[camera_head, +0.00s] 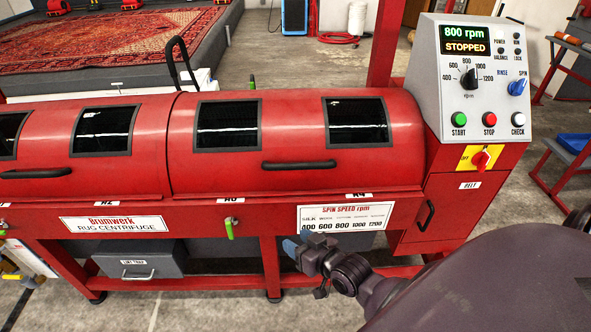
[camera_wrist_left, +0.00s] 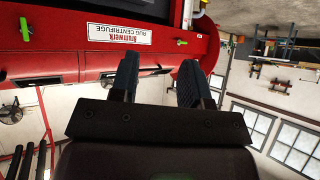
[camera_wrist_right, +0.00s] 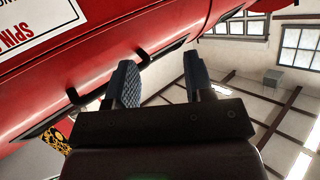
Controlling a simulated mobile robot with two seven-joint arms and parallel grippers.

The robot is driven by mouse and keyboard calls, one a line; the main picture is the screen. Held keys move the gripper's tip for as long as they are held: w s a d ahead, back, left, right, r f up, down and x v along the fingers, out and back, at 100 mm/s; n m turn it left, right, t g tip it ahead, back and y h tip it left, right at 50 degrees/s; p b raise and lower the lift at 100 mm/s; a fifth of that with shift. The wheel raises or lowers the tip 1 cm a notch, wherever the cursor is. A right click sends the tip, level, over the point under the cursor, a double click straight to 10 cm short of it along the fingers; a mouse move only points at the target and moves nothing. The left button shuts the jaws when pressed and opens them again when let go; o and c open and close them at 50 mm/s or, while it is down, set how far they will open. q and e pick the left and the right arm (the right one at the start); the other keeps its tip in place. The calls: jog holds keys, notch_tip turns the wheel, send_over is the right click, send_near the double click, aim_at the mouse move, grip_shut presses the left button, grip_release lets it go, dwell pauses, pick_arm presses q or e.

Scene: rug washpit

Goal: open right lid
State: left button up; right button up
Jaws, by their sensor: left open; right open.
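The red right lid (camera_head: 290,108) of the centrifuge is closed in the head view. It is a curved cover with two dark windows and a black bar handle (camera_head: 299,165) along its lower front. My right gripper (camera_head: 303,246) is below and in front of the lid, apart from the handle, near the spin speed plate (camera_head: 346,217). In the right wrist view, its two fingers (camera_wrist_right: 160,82) are spread and empty, with the red machine front behind them. My left gripper (camera_wrist_left: 157,80) is open and empty in its own wrist view, facing the centrifuge front. It is not clear in the head view.
The left lid (camera_head: 85,140) is closed beside the right one. A control panel (camera_head: 476,80) reading STOPPED stands at the right end. A green latch (camera_head: 229,228) sticks out on the front rail. A grey lint tray (camera_head: 137,260) sits below.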

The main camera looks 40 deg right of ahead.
jog(key=w+d+r+m+t, duration=0.3)
jog(key=w+d+m+t, duration=0.15)
jog(key=w+m, duration=0.3)
jog(key=m+h, duration=0.6)
jog(key=m, duration=0.6)
send_near(299, 169)
jog(key=shift+n+t, duration=0.25)
jog(key=shift+t, duration=0.1)
jog(key=x, duration=0.7)
jog(key=f+b+x, duration=0.1)
jog(key=x, duration=0.3)
jog(key=shift+d, duration=0.1)
jog(key=shift+r, duration=0.1)
jog(key=shift+c, duration=0.3)
grip_shut()
